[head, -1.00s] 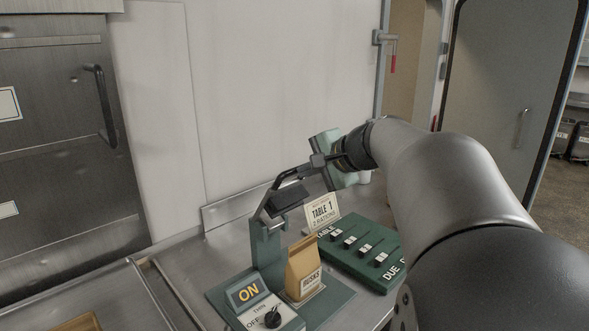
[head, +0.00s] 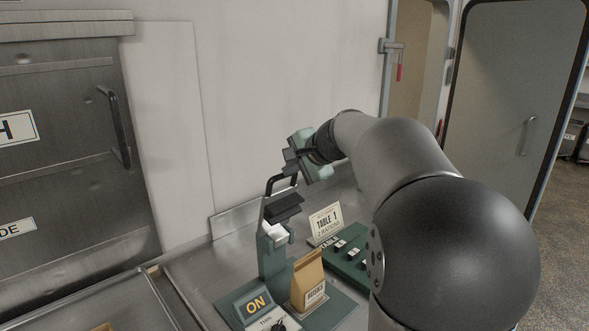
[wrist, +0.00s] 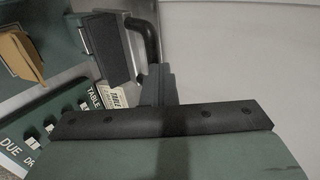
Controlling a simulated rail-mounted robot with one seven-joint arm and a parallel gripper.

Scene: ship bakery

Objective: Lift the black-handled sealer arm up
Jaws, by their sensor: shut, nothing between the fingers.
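The sealer stands on a green base, with a green post (head: 270,258). Its arm is raised steeply above the post, with a dark bar (head: 286,207) on it and a black handle (head: 270,184) at the top. My gripper (head: 290,161) is at the handle's upper end, its fingers shut with nothing between them. Whether they touch the handle is unclear. In the wrist view the bent black handle (wrist: 149,40) and dark bar (wrist: 110,48) lie just beyond my fingers (wrist: 158,85).
A paper rusks bag (head: 307,278) stands on the sealer base beside the ON/OFF switch box (head: 256,306). Behind are a Table 1 card (head: 326,222) and a green panel of switches (head: 346,262). A wall rises close behind; an oven-like door (head: 60,150) is at left.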

